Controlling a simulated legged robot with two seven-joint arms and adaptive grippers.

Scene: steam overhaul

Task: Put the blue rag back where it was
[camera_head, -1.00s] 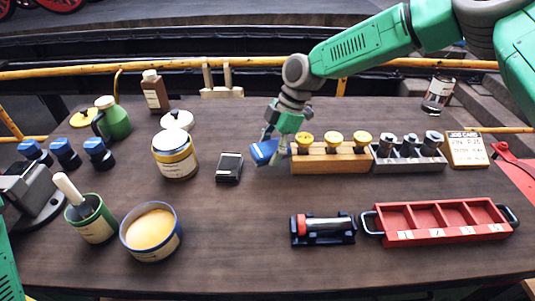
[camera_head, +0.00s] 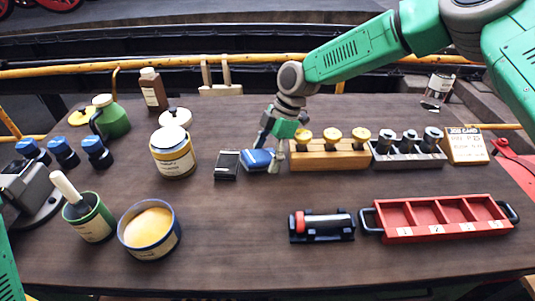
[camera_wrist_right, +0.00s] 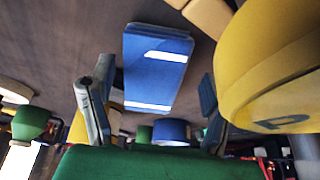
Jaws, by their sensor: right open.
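The blue rag (camera_head: 257,160), a folded block with pale stripes, lies on the dark table, just right of a small black box (camera_head: 227,165) and left of the wooden block with yellow knobs. My right gripper (camera_head: 272,153) is just above and beside the rag's right end. In the right wrist view the gripper (camera_wrist_right: 150,100) is open. Its two fingers stand apart, with the rag (camera_wrist_right: 155,70) showing between and beyond them; I see no finger clamping it. My left gripper is out of view; only a green arm part shows at the left edge.
The wooden block (camera_head: 330,161) with yellow knobs stands close right of the gripper. A grey block (camera_head: 408,161) and job card (camera_head: 466,150) follow. Labelled tin (camera_head: 173,158) stands left of the black box. Red tray (camera_head: 440,232) is front right.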

